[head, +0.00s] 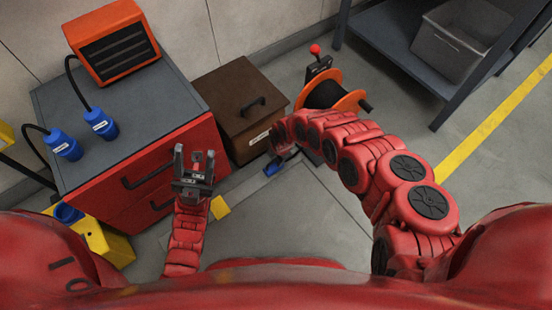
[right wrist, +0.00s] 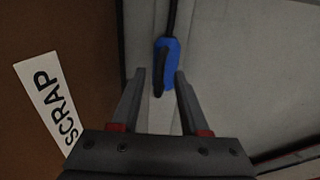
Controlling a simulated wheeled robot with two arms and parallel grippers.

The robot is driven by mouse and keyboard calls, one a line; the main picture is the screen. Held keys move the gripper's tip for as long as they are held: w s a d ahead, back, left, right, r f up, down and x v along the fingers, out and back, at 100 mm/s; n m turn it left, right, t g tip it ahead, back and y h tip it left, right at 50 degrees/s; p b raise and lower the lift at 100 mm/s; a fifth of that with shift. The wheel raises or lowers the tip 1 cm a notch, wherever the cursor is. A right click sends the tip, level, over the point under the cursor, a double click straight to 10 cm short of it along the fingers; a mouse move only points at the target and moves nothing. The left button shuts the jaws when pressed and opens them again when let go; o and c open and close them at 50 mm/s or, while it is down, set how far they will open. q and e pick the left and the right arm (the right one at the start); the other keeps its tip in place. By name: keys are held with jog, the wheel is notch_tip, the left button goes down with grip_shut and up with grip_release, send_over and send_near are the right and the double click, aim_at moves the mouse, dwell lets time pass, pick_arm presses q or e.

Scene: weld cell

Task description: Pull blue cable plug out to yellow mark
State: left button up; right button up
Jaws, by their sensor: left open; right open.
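A blue plug (head: 272,167) lies low by the brown box, partly hidden by my right gripper (head: 282,158). In the right wrist view, the blue plug (right wrist: 165,62) hangs or lies on a black cable (right wrist: 173,18), just beyond and between the fingertips. My right gripper (right wrist: 158,75) is open, with nothing held. The cable reel (head: 328,95), with orange flanges, stands behind my right arm. A yellow floor line (head: 495,118) runs at the right. A small yellow patch (head: 220,207) shows beside my left arm. My left gripper (head: 194,158) is open and empty before the red cabinet.
Two other blue plugs (head: 100,123) (head: 64,145) with labels sit on the cabinet's grey top (head: 135,105), near an orange heater (head: 112,42). The brown box (right wrist: 50,60) bears a SCRAP label. A shelf with a grey bin (head: 460,40) stands at the right. Floor between is clear.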

grip_shut()
dwell(1.4)
